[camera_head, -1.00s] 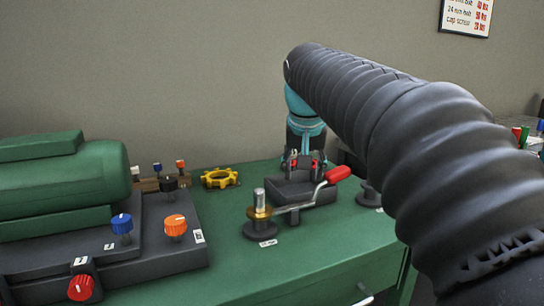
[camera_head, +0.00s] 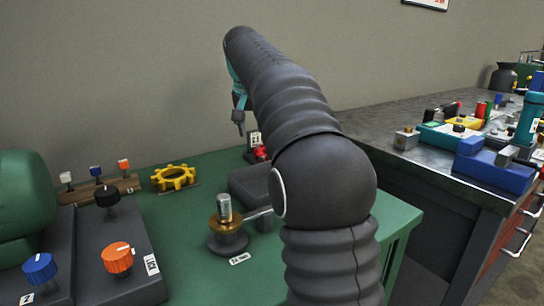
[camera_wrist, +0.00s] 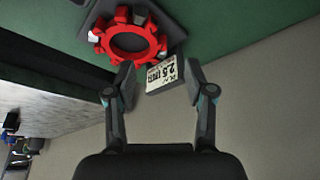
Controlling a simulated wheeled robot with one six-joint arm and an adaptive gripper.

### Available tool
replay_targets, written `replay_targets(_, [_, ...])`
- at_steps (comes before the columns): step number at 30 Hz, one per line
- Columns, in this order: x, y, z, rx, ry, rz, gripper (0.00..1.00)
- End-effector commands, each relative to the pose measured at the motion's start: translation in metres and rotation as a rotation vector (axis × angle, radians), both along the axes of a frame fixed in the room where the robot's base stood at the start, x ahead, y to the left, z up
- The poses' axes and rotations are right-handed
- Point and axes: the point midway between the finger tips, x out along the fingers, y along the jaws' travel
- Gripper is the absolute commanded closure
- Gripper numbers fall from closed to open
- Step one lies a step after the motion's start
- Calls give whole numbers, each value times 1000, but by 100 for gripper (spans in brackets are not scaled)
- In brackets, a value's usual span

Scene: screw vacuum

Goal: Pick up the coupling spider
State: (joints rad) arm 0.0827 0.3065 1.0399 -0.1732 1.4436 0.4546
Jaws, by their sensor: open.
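A red toothed ring (camera_wrist: 128,38), shaped like a coupling spider, lies on a dark holder (camera_wrist: 168,25) at the top of the wrist view. In the head view, part of the red ring (camera_head: 261,153) shows beside the label, mostly hidden by my arm. A yellow toothed ring (camera_head: 174,178) lies on the green bench farther left. My gripper (camera_wrist: 158,84) is open and empty, its fingertips apart from the red ring. In the head view my gripper (camera_head: 239,120) hangs above the back of the bench.
A brass-collared post (camera_head: 225,215) stands left of my arm. A dark panel with orange (camera_head: 118,257) and blue (camera_head: 39,268) knobs is at left. The wall rises close behind the green bench. A grey bench (camera_head: 400,105) with tools is at right.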

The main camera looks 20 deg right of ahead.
Motion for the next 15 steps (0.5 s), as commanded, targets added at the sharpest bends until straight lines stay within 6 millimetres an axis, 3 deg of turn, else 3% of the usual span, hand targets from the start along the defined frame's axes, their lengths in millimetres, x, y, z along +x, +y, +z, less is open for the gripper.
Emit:
replay_targets(3, [4,-3,-14,0,1,0,46])
replay_targets(11, [9,-6,-25,0,0,0,46])
replay_targets(15, [13,-10,-40,0,1,-1,46])
